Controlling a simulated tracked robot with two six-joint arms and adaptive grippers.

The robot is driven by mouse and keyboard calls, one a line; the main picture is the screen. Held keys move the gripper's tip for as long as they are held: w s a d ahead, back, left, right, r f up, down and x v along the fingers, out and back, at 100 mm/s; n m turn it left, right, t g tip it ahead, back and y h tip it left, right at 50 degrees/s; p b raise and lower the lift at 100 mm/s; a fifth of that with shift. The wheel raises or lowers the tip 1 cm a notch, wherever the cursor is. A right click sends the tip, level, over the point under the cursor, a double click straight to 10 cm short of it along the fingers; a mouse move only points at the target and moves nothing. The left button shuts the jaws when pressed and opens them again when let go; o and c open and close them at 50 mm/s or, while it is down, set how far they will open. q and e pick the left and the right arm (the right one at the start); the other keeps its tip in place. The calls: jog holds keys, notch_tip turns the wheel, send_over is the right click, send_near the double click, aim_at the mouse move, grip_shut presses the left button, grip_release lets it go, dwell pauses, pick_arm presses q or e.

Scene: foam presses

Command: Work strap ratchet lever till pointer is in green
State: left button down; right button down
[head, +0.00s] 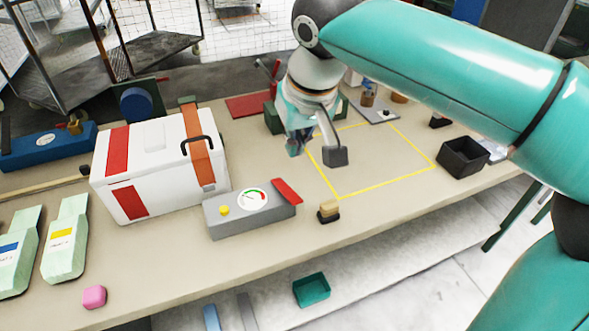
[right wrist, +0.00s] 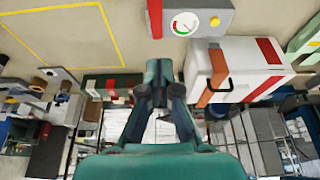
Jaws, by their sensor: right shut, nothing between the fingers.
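The grey ratchet box (head: 240,220) stands on the bench with a white dial (head: 252,200), a yellow button (head: 224,210) and a red lever (head: 286,190) at its right end. The dial has a green arc and a red part; the pointer is too small to read surely. An orange strap (head: 197,145) runs over the white case (head: 150,165) behind the box. My right gripper (head: 316,150) is shut and empty above the bench, behind and right of the lever, apart from it. The right wrist view shows its fingers (right wrist: 160,93), the lever (right wrist: 154,18) and the dial (right wrist: 185,24). My left gripper is out of view.
A yellow outlined area (head: 385,165) lies mostly clear at right. A small brush-like block (head: 328,211) sits close to the lever.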

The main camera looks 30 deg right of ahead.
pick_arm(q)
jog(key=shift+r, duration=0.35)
pick_arm(e)
jog(key=shift+d, duration=0.35)
jog(key=shift+w, duration=0.1)
send_over(293, 197)
jog(key=f, duration=0.8)
jog(key=shift+w+d+f, duration=0.1)
jog(key=shift+w+f, duration=0.15)
jog(key=shift+f, duration=0.05)
jog(key=f, duration=0.1)
jog(key=s+f, duration=0.1)
jog(key=f, duration=0.1)
jog(key=shift+f, duration=0.1)
jog(key=shift+s+f, duration=0.2)
jog(key=shift+f, duration=0.35)
